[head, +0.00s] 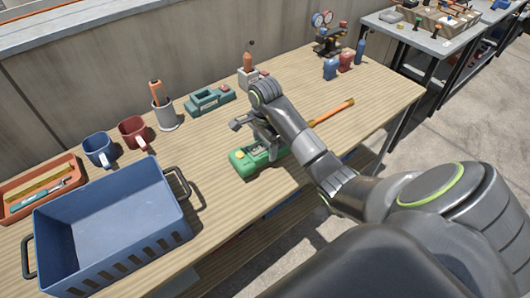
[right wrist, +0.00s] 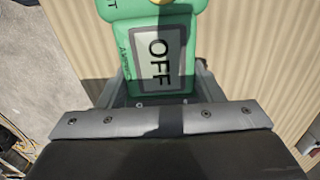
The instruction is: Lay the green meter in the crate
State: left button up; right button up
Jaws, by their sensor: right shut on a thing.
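The green meter (head: 241,162) is at the middle of the wooden table, to the right of the crate. In the right wrist view the meter (right wrist: 125,50) shows a grey screen reading OFF and part of a yellow knob. My right gripper (head: 262,143) is shut on the meter from above, with its fingers on either side of the meter's body; it also shows in the right wrist view (right wrist: 158,88). I cannot tell whether the meter touches the table. The blue crate (head: 155,247) stands at the front left and looks empty inside. My left gripper is not in view.
An orange tray (head: 14,217) with tools, blue mug (head: 98,149), red mug (head: 133,131) and grey cup (head: 166,116) stand behind the crate. A green-grey device (head: 210,101) is behind the meter. An orange-handled tool (head: 333,112) lies to its right. Table between crate and meter is clear.

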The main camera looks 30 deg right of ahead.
aim_at(265, 145)
notch_tip(265, 145, up, 7)
jog(key=p, duration=0.5)
